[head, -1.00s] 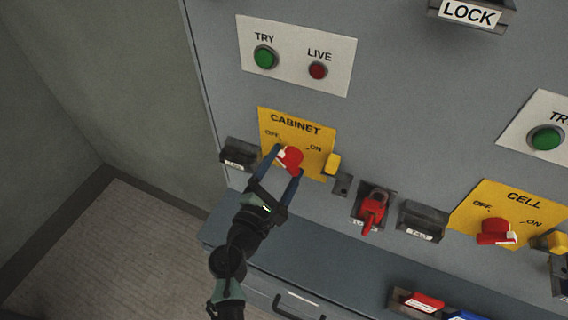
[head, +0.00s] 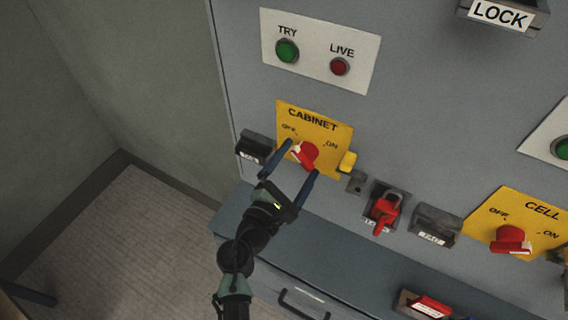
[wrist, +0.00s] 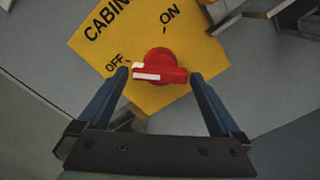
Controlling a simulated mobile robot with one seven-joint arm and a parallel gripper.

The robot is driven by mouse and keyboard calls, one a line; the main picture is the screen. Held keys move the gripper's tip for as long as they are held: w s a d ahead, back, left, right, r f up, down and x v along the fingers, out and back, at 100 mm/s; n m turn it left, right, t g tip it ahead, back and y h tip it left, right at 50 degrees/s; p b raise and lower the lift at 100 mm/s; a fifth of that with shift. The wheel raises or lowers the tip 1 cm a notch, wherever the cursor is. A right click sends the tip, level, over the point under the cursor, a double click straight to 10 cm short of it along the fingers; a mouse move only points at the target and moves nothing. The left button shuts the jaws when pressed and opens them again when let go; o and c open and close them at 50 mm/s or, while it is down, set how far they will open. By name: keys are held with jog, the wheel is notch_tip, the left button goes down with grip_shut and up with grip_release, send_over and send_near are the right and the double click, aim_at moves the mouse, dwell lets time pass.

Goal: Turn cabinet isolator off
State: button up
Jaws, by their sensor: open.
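The cabinet isolator is a red rotary knob (head: 304,153) on a yellow plate (head: 338,132) marked CABINET, OFF and ON. In the wrist view the knob (wrist: 160,68) has its white-marked end pointing left, toward the OFF label. In the head view the white mark also faces the OFF side. My gripper (head: 294,160) is open in front of the plate. In the wrist view its blue fingers (wrist: 160,78) stand on either side of the knob, with gaps visible, and their tips are near the knob's lower edge. I cannot tell how far they are from the panel.
A yellow tab (head: 348,162) sits at the plate's right edge. A red padlock (head: 384,212) hangs to the right, beside tag holders (head: 436,226). The CELL isolator (head: 511,240) is farther right. A ledge with a drawer handle (head: 304,303) lies below.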

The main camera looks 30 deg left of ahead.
jog(key=s+b, duration=0.1)
jog(key=s, duration=1.1)
jog(key=shift+s+a+b, duration=0.15)
jog(key=shift+a+b, duration=0.1)
jog(key=shift+b, duration=0.05)
